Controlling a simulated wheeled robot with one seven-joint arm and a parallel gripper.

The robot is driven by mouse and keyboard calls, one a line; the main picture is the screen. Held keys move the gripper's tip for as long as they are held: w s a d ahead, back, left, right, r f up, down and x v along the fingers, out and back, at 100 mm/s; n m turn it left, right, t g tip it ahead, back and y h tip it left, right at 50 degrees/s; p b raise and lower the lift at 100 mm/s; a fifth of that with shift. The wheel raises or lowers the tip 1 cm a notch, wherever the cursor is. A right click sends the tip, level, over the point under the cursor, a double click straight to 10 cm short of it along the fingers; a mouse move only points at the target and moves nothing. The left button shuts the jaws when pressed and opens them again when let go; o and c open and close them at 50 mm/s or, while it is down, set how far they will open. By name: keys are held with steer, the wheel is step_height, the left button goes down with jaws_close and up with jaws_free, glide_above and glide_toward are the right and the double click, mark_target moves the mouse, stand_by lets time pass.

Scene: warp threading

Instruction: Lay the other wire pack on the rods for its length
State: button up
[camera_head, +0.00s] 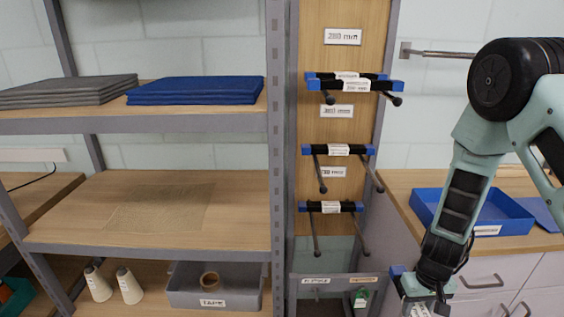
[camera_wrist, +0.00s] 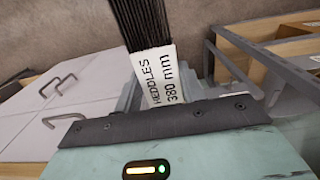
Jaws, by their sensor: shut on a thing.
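A wire pack of black wires with a white label (camera_wrist: 163,78) is held in my gripper (camera_head: 424,290). Its label reads "HEDDLES 380 mm" in the wrist view. In the head view its blue end (camera_head: 397,271) shows beside my gripper, low at the right of the rack; the rest is mostly hidden or out of frame. The wooden rack board (camera_head: 345,20) carries rod pairs at three heights, with size labels too small to read surely. Two packs (camera_head: 355,86) lie on the top rods (camera_head: 397,101), one pack (camera_head: 338,150) on the middle rods (camera_head: 323,187), one (camera_head: 332,207) on the bottom rods (camera_head: 316,250).
A grey shelf (camera_head: 140,249) at left holds grey mats (camera_head: 60,92), blue mats (camera_head: 196,90), cones (camera_head: 130,286) and a tape bin (camera_head: 210,299). A counter at right bears a blue tray (camera_head: 500,222). A wall bar (camera_head: 445,54) sticks out near my arm.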

steer(key=shift+w+a+r, duration=0.1)
steer(key=shift+r, duration=0.5)
steer(key=shift+w+a+r, duration=0.1)
steer(key=shift+r, duration=0.45)
steer(key=shift+s+f, duration=0.1)
